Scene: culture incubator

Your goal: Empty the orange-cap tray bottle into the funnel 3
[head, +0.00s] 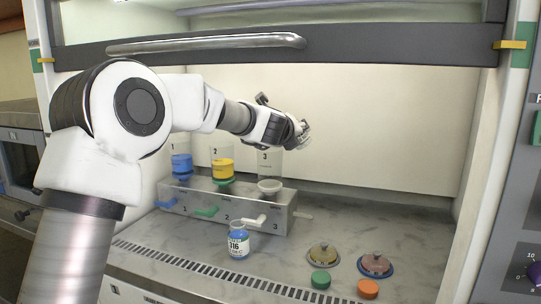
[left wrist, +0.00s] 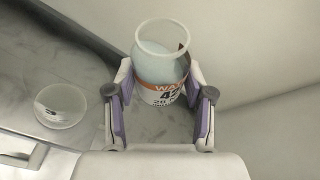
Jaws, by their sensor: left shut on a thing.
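My left gripper (head: 301,132) is raised above and to the right of funnel 3 (head: 269,165), at the back of the cabinet. In the left wrist view my left gripper (left wrist: 160,108) is shut on an uncapped clear bottle (left wrist: 162,75) with an orange-banded label and pale liquid inside. I cannot make out the bottle clearly in the head view. A round clear vessel, apparently funnel 3, shows in the left wrist view (left wrist: 60,105), apart from the bottle and left of it. An orange cap (head: 368,288) lies on the worktop. My right gripper is not in view.
The metal funnel rack (head: 225,209) also bears funnel 1 (head: 181,161) with blue contents and funnel 2 (head: 222,168) with yellow. A blue bottle (head: 238,244) stands before it. Two round dishes (head: 323,255) (head: 375,265) and a green cap (head: 320,280) lie at right.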

